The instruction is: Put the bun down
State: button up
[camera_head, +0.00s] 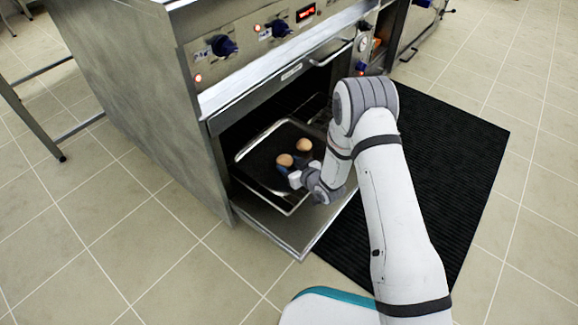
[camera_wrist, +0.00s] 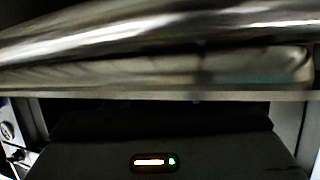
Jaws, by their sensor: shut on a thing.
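My gripper (camera_head: 287,170) reaches into the open oven in the head view. It is shut on a light brown bun (camera_head: 285,159) at its tips, over the dark tray (camera_head: 262,154). I cannot tell whether this bun touches the tray. A second bun (camera_head: 304,145) lies on the tray just behind and to the right, a little apart. In the wrist view my gripper's dark body fills the bottom, and its fingertips and the bun are not visible there.
The oven door (camera_head: 283,224) hangs open below the tray. A shiny metal bar (camera_wrist: 150,32) crosses the top of the wrist view, close to the camera. The front panel with blue knobs (camera_head: 224,46) is above the opening. A black mat (camera_head: 447,150) lies on the floor to the right.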

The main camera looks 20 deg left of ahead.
jog(key=shift+f, duration=0.1)
jog(key=o, duration=1)
jog(key=shift+c, duration=0.2)
